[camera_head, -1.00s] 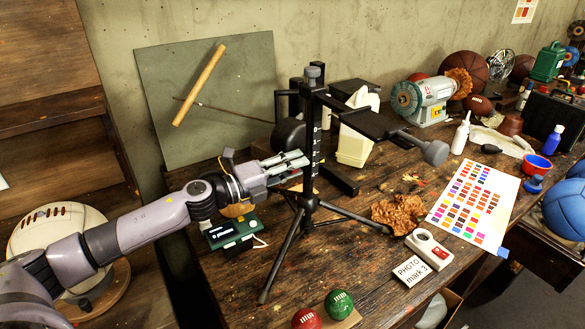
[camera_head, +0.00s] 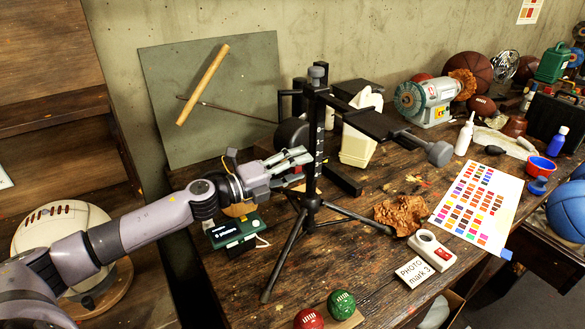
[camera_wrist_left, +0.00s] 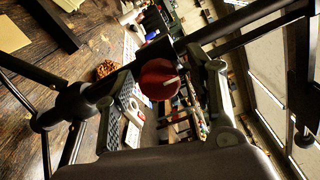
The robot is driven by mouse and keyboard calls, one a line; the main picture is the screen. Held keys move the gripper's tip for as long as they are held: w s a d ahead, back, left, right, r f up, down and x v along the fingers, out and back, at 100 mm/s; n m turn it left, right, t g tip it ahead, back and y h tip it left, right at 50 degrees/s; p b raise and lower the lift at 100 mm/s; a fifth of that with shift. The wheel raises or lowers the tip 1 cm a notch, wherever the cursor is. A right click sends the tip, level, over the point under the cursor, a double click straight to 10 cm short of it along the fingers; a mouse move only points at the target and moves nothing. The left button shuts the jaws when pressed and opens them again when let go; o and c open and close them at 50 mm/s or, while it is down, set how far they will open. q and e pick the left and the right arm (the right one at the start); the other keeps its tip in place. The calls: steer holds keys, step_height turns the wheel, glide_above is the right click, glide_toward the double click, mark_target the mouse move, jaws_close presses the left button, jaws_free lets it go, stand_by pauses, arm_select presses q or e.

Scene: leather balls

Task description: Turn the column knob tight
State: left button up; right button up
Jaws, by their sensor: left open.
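A black stand with an upright column (camera_head: 317,150) rises from tripod legs on the workbench. A red knob (camera_wrist_left: 159,80) with a pale line on its face shows in the left wrist view, on the dark column. My left gripper (camera_head: 302,166) is at the column's left side, at about mid-height. Its fingers are open, one on each side of the knob in the left wrist view (camera_wrist_left: 170,78), and they do not appear to press on it. In the head view the fingers mostly hide the knob. My right gripper is not in view.
A dark arm with a grey-ended knob (camera_head: 438,153) reaches right from the column. The tripod legs (camera_head: 285,255) spread below my gripper. A green device (camera_head: 233,231) lies under my left wrist. A crumpled brown piece (camera_head: 400,213) and a colour chart (camera_head: 478,208) lie to the right.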

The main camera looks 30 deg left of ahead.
arm_select(q)
steer(key=shift+s, duration=0.1)
steer(key=v, duration=1.2)
steer(key=shift+a, duration=0.1)
stand_by(0.6)
